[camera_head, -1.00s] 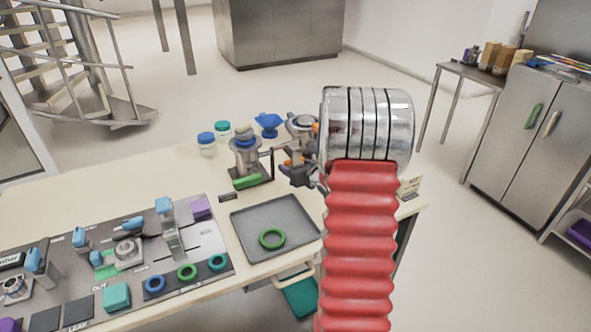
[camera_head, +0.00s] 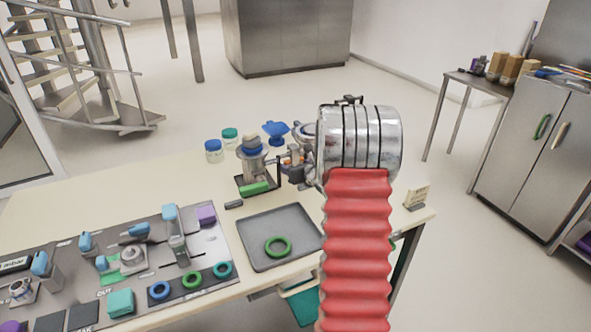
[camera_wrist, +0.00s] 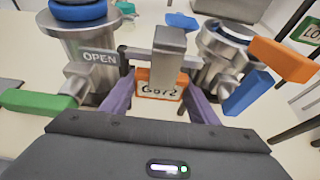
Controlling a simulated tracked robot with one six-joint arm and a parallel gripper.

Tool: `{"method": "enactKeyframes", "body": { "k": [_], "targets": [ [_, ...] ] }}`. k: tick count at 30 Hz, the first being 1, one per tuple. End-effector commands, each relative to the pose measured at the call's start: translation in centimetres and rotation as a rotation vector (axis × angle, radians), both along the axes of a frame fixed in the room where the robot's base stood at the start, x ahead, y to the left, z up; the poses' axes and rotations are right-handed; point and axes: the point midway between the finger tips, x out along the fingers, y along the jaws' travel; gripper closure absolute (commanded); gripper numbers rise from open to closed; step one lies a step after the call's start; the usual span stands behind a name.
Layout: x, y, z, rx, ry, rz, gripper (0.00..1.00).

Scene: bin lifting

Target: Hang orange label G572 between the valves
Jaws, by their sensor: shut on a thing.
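The orange label marked G572 (camera_wrist: 158,88) is between the purple fingers of my gripper (camera_wrist: 160,97), which is shut on it. A grey metal block (camera_wrist: 169,45) stands just above the label and hides part of a thin bar between the valves. The left valve (camera_wrist: 92,50) has a blue top, a green handle and an OPEN plate. The right valve (camera_wrist: 225,60) has an orange and a blue handle. In the head view the left valve (camera_head: 252,160) shows clearly; my arm partly hides the right one. I cannot tell whether the label touches the bar.
A grey tray (camera_head: 255,222) with a green ring (camera_head: 278,246) lies in front of the valves. A panel (camera_head: 140,262) with levers and rings fills the table's left. Jars (camera_head: 214,151) and a blue funnel (camera_head: 276,131) stand behind. A small sign (camera_head: 417,196) is at right.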

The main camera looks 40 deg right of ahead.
Motion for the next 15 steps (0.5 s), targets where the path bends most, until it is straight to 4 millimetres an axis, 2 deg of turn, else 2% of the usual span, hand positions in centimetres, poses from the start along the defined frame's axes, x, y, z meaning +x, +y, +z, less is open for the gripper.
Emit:
{"method": "enactKeyframes", "body": {
  "k": [6,15],
  "targets": [
    [1.2,-0.3,0.0,-0.001,0.000,0.000,0.64],
    [1.2,-0.3,-1.4,-0.001,0.000,0.001,0.64]
  ]
}}
